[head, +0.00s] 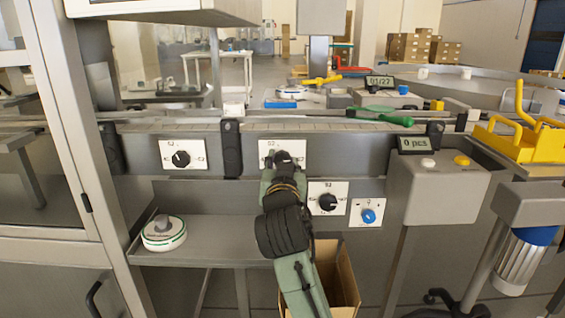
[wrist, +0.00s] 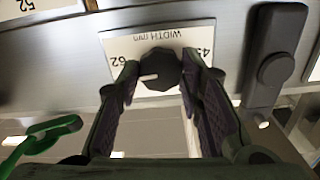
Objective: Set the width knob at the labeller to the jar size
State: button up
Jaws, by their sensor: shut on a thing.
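The width knob (wrist: 160,68) is black and round with a white pointer line. It sits on a white plate (wrist: 145,38) marked "WIDTH mm", upside down in the wrist view. The pointer lies toward the picture's left, near one of two printed numbers that I cannot read surely. My gripper (wrist: 162,80) is shut on the knob, one finger on each side. In the head view my gripper (head: 279,172) reaches up to the same plate (head: 299,149) on the grey front panel and covers part of it. No jar is clearly visible.
Other black knobs sit to the left (head: 181,158) and lower right (head: 328,202), with a blue knob (head: 368,216) beside. A black bracket (wrist: 275,65) stands close to the width plate. A counter box (head: 440,185) reads "0 pcs". An open carton (head: 340,285) stands below my arm.

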jog(key=n, duration=2)
jog(key=shift+n, duration=0.3)
dwell(0.4)
jog(key=o, duration=1.2)
jog(key=shift+c, duration=0.2)
jog(key=s, duration=0.7)
jog(key=shift+s, duration=0.25)
